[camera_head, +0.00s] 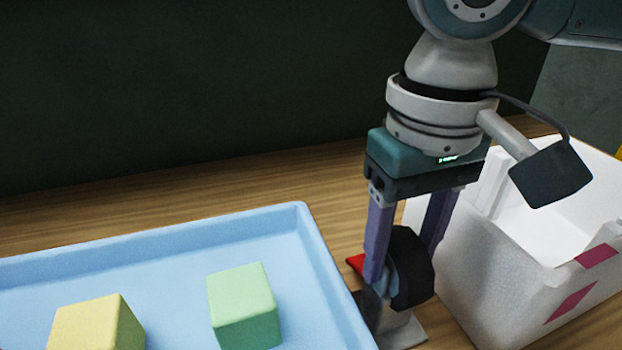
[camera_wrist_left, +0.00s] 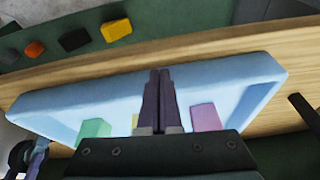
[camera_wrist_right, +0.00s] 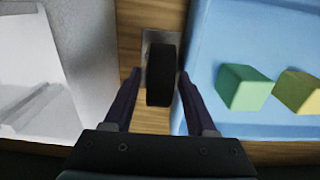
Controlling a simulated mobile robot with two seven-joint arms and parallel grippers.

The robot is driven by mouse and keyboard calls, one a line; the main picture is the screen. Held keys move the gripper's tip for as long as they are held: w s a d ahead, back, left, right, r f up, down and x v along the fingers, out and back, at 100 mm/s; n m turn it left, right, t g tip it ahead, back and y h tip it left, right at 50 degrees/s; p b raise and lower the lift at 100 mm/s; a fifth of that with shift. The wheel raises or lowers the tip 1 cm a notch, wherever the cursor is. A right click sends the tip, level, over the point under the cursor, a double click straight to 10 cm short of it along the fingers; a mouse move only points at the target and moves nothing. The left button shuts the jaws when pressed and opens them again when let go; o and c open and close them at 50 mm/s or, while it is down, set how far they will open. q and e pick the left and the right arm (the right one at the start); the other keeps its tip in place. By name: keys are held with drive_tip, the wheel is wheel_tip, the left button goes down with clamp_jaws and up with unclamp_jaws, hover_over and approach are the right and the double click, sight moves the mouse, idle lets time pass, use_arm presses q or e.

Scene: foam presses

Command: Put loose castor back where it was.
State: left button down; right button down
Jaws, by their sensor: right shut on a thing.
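The castor (camera_head: 412,268) has a dark wheel and grey metal parts. It is between the two fingers of my right gripper (camera_head: 400,255), which is shut on it, low over the wooden table between the blue tray and the white foam box. In the right wrist view the wheel (camera_wrist_right: 160,75) stands between the fingers, with a grey plate (camera_wrist_right: 154,37) beneath. I cannot tell whether the castor touches the table. My left gripper (camera_wrist_left: 160,100) is shut and empty, seen only in its own wrist view, with the tray behind its fingers.
The blue tray (camera_head: 316,245) holds a green block (camera_head: 243,305), a yellow block (camera_head: 97,325) and a pink block (camera_wrist_left: 205,117). The white foam box (camera_head: 490,285) stands close on the right. The table behind the tray is clear.

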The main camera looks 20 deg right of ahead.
drive_tip(key=shift+c, duration=1)
unclamp_jaws()
drive_tip(key=shift+f, duration=0.1)
